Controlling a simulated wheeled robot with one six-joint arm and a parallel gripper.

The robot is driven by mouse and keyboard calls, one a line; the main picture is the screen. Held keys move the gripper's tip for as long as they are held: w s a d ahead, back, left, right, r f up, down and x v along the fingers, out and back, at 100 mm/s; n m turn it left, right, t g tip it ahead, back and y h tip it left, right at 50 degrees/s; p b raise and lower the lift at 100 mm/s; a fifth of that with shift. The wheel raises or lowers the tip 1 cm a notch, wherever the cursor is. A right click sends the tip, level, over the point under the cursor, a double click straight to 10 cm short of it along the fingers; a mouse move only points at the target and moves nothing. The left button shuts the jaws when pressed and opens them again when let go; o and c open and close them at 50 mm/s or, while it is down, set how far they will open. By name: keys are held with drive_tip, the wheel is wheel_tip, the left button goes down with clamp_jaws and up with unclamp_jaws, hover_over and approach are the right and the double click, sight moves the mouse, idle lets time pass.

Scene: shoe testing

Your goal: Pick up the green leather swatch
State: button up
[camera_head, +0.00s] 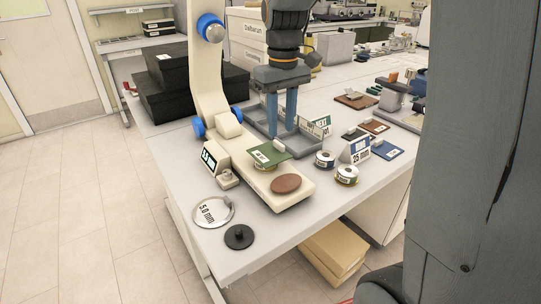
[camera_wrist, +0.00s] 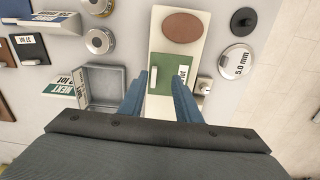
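The green leather swatch (camera_head: 277,152) lies flat at the cream base of a gauge stand, with a pale label and a small light tab on it. In the wrist view the green swatch (camera_wrist: 168,64) is just beyond and between my fingertips, with a grey tab near its left edge. My gripper (camera_head: 281,133) points down, behind and above the swatch in the head view. In the wrist view my gripper (camera_wrist: 160,78) has its two fingers apart with nothing held between them. I cannot tell the exact height of the fingertips above the swatch.
The cream gauge stand (camera_head: 208,85) rises left of my gripper. A brown oval piece (camera_head: 286,183) lies on its base. A grey tray (camera_wrist: 91,69) is beside the base. A black disc (camera_head: 239,237) lies near the front.

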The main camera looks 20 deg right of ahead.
sight(281, 145)
drive_tip(key=shift+w+d+r, duration=0.15)
drive_tip(key=shift+w+r, duration=0.4)
drive_tip(key=shift+w, duration=0.3)
drive_tip(key=shift+s+d+f+p, duration=0.1)
drive_tip(key=shift+f+p, duration=0.45)
drive_tip(key=shift+f, duration=1.3)
drive_tip(key=shift+d+f+p, duration=0.1)
drive_tip(key=shift+f+p, duration=0.45)
drive_tip(key=shift+f, duration=1.25)
clamp_jaws()
